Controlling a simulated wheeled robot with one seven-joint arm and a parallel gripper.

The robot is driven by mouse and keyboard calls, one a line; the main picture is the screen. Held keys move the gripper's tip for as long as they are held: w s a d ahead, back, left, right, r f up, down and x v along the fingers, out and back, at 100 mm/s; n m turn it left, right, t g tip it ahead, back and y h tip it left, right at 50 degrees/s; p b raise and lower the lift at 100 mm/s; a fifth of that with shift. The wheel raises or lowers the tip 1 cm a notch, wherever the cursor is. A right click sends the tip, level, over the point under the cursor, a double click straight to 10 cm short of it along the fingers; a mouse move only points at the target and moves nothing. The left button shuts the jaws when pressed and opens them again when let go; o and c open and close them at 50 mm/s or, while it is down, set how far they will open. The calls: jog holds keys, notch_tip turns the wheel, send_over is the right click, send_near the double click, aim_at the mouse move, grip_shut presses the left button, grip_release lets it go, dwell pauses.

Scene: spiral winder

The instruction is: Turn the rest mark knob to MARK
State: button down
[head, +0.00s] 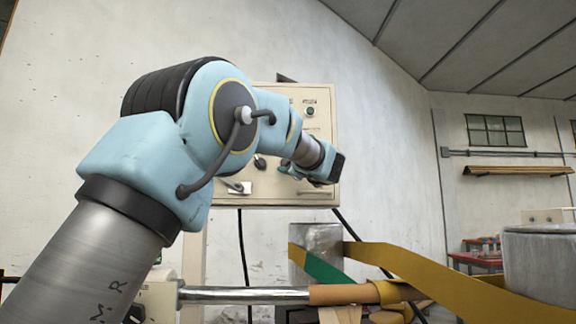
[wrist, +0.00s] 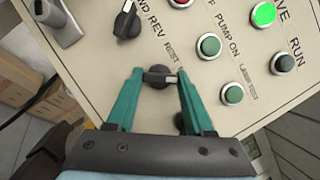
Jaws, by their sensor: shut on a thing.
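The rest mark knob (wrist: 158,76) is a small black selector on the beige control panel, with a pale pointer stripe toward the right in the wrist view. A small label that appears to read REST is printed just above it; I cannot make out a MARK label. My gripper (wrist: 160,74) has its two teal fingers on either side of the knob and is shut on it. In the head view my gripper (head: 318,175) is at the panel (head: 262,186), and my arm hides the knob.
In the wrist view, a FWD REV selector (wrist: 127,20) stands up-left of the knob, and green buttons (wrist: 208,46) are to its right. A lit green button (wrist: 264,14) is farther right. In the head view, ochre and green strips (head: 400,262) run below the panel.

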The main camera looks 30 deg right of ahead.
jog(key=shift+c, duration=1.4)
grip_release()
jog(key=shift+s, duration=0.1)
jog(key=b+v, duration=0.4)
jog(key=v, duration=0.6)
jog(key=shift+s+f, duration=0.15)
jog(key=shift+s, duration=0.15)
jog(key=shift+s+a, duration=0.1)
